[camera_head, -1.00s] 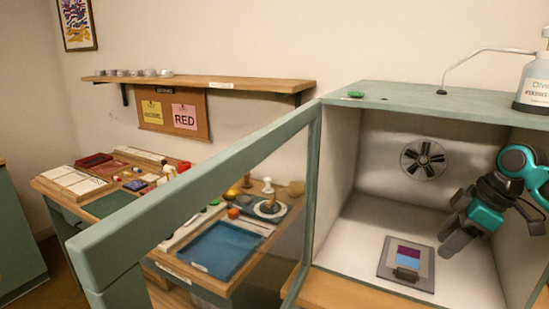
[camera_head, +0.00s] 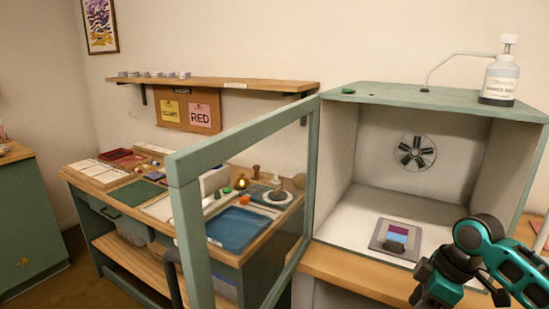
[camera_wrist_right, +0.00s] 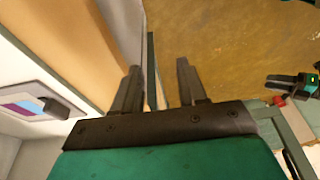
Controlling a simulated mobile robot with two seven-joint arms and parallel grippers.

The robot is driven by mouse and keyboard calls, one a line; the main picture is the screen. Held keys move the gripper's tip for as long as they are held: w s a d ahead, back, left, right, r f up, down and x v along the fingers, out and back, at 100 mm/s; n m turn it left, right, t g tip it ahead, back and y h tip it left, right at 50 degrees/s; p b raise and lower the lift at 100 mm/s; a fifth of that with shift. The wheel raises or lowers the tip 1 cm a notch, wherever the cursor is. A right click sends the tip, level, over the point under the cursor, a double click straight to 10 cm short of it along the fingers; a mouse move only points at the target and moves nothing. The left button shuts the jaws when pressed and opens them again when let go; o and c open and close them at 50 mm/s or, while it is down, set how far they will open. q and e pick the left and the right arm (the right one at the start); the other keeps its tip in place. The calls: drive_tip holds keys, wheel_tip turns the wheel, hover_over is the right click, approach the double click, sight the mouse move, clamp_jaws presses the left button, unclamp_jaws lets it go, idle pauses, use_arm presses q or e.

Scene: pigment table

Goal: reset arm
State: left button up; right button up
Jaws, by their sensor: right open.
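My right arm comes in from the lower right in the head view. Its gripper (camera_head: 430,285) is low in front of the open cabinet (camera_head: 345,215), outside it. In the right wrist view the two dark fingers of my right gripper (camera_wrist_right: 158,88) stand apart with nothing between them. A grey plate with a purple and blue patch (camera_head: 396,238) lies on the cabinet floor. It also shows at the left of the right wrist view (camera_wrist_right: 30,105). My left gripper does not show in the head view.
The cabinet's green-framed door (camera_head: 190,215) stands open to the left. Behind it a work table holds a blue tray (camera_head: 238,228) and several small items. A pump bottle (camera_head: 499,80) stands on the cabinet top. Below the right gripper is brown floor (camera_wrist_right: 225,40).

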drive_tip(key=s+a+f+m, duration=0.1)
drive_tip(key=s+a+f, duration=0.6)
drive_tip(key=s+a, duration=0.1)
drive_tip(key=s+m+t+h, duration=0.2)
drive_tip(key=s+m, duration=0.7)
drive_tip(key=s, duration=0.7)
drive_tip(key=w+a+f+t+y, duration=0.1)
drive_tip(key=w+a+f+t, duration=0.2)
drive_tip(key=w+f+t, duration=0.4)
wheel_tip(320, 180, down, 3)
drive_tip(key=shift+a+r+n, duration=0.1)
drive_tip(key=shift+a+n, duration=0.05)
drive_tip(key=shift+n, duration=0.25)
